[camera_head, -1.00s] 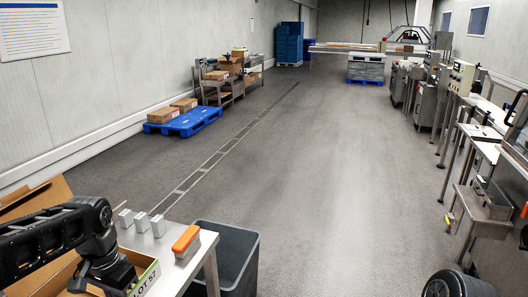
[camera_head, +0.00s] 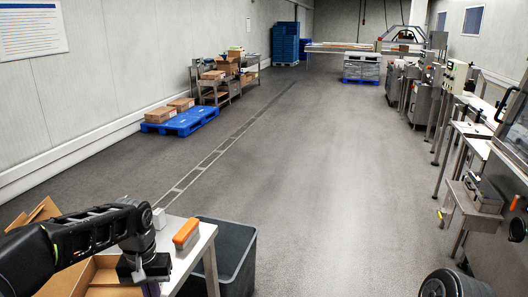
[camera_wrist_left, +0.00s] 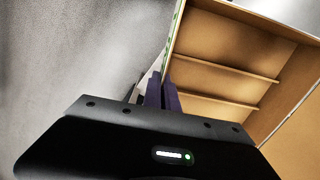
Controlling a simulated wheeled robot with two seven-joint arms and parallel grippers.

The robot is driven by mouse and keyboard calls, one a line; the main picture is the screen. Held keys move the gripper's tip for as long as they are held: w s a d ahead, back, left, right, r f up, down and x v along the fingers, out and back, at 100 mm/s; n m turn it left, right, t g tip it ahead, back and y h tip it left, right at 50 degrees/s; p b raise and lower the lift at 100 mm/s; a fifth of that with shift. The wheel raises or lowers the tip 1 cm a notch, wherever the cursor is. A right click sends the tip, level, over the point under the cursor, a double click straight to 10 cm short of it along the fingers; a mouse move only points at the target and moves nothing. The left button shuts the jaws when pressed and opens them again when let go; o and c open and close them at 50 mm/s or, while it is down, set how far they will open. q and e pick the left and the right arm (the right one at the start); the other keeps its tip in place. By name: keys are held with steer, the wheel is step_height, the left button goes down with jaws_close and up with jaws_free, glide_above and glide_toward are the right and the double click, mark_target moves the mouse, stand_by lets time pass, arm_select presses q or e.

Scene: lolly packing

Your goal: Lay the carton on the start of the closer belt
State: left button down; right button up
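An open brown carton (camera_head: 105,280) is at the lower left of the head view, partly hidden by my left arm. In the left wrist view the carton (camera_wrist_left: 225,55) shows its inner dividers and pale rim, slanted across the picture. My left gripper (camera_head: 150,277) is at the carton's right side. Its two dark fingers (camera_wrist_left: 161,95) are close together with the carton's side wall running down between them, so it looks shut on that wall. Whether the carton is clear of the table is hidden. My right gripper is not in view. I cannot tell which machine holds the closer belt.
A steel table (camera_head: 205,236) bears an orange-topped brush (camera_head: 186,233) and a small silver block (camera_head: 159,218). A grey bin (camera_head: 232,250) stands beside it. Machines (camera_head: 505,180) line the right side. A blue pallet (camera_head: 188,121) stands by the left wall. The middle floor is clear.

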arm_select(q)
steer(key=d+f+m, duration=0.1)
steer(key=d+f, duration=0.2)
steer(key=d, duration=0.3)
steer(key=shift+w+d+f, duration=0.15)
steer(key=shift+w+d, duration=0.15)
steer(key=shift+w, duration=0.1)
stand_by(0.7)
